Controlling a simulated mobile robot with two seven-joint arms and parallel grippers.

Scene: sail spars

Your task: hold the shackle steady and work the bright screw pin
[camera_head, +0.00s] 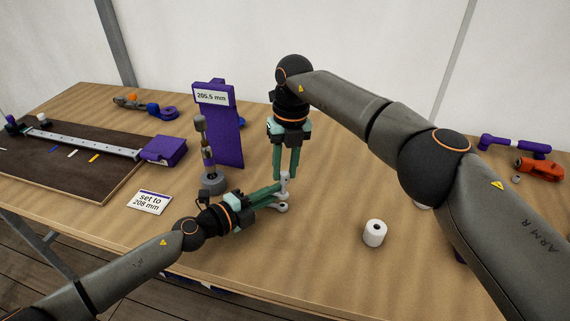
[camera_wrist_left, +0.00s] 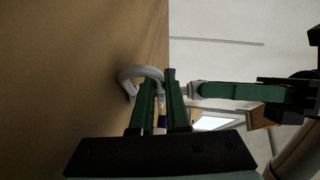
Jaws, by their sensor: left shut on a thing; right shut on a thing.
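The grey shackle (camera_head: 282,208) is low over the wooden table near its middle, between the fingertips of my left gripper (camera_head: 272,194). The left wrist view shows its curved bow (camera_wrist_left: 138,73) beyond my shut left fingers (camera_wrist_left: 160,98). My right gripper (camera_head: 285,176) points straight down from above. It is shut on the bright pin (camera_head: 284,184), whose end also shows at the right fingertips in the left wrist view (camera_wrist_left: 193,89). The fingers hide most of the pin and part of the shackle. I cannot tell how far the pin is screwed in.
A purple stand (camera_head: 226,135) reading 205.5 mm and a grey-based turnbuckle (camera_head: 213,181) stand left of the grippers. A card (camera_head: 149,201) says "set to 208 mm". A dark board (camera_head: 75,165) lies left. A white roll (camera_head: 374,233) stands right, with clear table around it.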

